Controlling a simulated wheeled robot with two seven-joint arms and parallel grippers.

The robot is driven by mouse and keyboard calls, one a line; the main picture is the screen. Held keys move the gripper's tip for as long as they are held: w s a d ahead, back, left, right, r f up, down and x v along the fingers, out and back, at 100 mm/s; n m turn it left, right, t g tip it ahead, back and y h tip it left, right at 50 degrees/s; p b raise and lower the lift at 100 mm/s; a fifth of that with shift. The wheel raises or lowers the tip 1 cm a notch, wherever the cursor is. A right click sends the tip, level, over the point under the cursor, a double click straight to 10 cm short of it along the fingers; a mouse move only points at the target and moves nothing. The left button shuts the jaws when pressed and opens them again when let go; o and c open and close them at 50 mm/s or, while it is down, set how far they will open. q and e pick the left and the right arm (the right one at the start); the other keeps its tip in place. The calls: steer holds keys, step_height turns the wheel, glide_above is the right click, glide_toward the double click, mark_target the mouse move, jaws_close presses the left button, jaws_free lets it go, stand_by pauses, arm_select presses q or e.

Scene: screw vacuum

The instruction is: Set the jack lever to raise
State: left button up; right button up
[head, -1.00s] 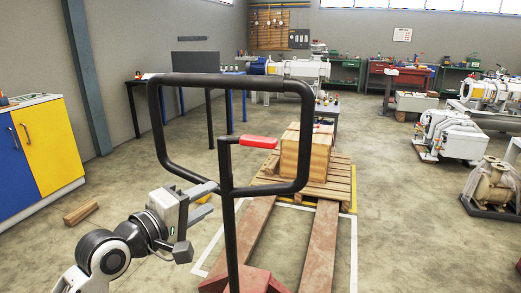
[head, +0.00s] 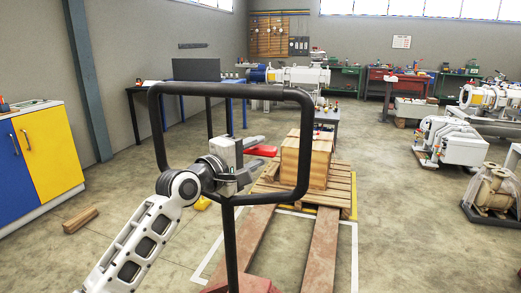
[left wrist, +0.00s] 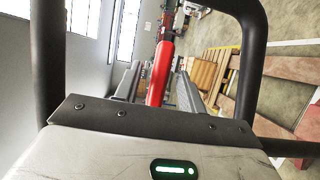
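The pallet jack's black handle loop (head: 231,89) stands upright in front of me. Its red lever (head: 264,151) points right from the top of the central post (head: 231,250). My left gripper (head: 258,152) is at the lever inside the loop, its fingers apart above and below it. In the left wrist view the red lever (left wrist: 160,72) runs between the two grey fingers (left wrist: 156,84), with a gap visible at least on the right side. I cannot tell whether a finger touches it. The lever's root is hidden by my gripper. My right gripper is out of view.
The jack's reddish forks (head: 322,250) run under a wooden pallet (head: 335,192) carrying a wooden crate (head: 307,158). The loop's bars closely surround my left wrist. A wood block (head: 80,220) lies on the floor near a blue and yellow cabinet (head: 50,150).

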arm_select(q)
steer(key=shift+x, duration=1.15)
